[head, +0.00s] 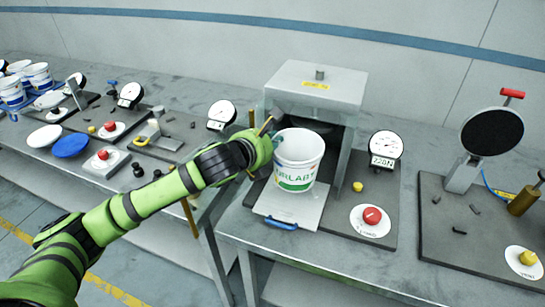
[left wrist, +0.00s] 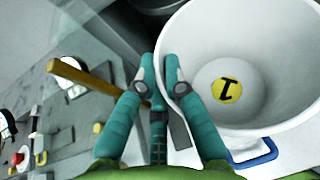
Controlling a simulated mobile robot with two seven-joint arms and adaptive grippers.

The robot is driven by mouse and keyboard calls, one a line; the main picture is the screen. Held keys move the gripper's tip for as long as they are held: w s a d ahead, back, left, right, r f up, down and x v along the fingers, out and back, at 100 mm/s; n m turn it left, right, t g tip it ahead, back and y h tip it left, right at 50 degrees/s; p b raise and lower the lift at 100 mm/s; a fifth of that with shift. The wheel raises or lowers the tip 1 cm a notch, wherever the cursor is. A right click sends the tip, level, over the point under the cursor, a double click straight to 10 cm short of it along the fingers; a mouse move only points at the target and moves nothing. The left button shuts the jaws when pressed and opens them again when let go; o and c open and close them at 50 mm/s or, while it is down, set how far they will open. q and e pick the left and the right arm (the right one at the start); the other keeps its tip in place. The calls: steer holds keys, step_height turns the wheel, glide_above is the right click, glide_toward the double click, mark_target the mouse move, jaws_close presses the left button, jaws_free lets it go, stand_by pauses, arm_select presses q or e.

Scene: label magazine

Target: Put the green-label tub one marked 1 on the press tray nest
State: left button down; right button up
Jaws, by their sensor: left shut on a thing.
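The tub marked 1 (head: 298,160) is white with a green label. It appears upright over the press tray (head: 306,208); I cannot tell whether its base touches the tray. In the left wrist view I look into the tub (left wrist: 285,65) and see a yellow disc with a black 1 at its bottom. My left gripper (head: 272,145) is shut on the tub's left rim; its teal fingers (left wrist: 163,82) show on either side of the wall. The nest is hidden under the tub. My right gripper is not in view.
The press housing (head: 325,85) stands right behind the tub. A red button (head: 372,215) and a dial gauge (head: 386,146) are to the right. A wooden handle (left wrist: 85,78) lies close to my left gripper. Other tubs (head: 38,75) stand at the far left.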

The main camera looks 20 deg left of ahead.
arm_select(q)
step_height(320, 180, down, 7)
steer(key=p, duration=0.1)
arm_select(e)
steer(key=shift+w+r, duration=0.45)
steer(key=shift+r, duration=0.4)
arm_select(q)
steer(key=shift+f, duration=0.15)
steer(key=c, duration=1.3)
jaws_free()
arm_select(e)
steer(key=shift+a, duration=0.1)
arm_select(q)
steer(key=shift+b+v, duration=0.8)
steer(key=shift+v, duration=5.25)
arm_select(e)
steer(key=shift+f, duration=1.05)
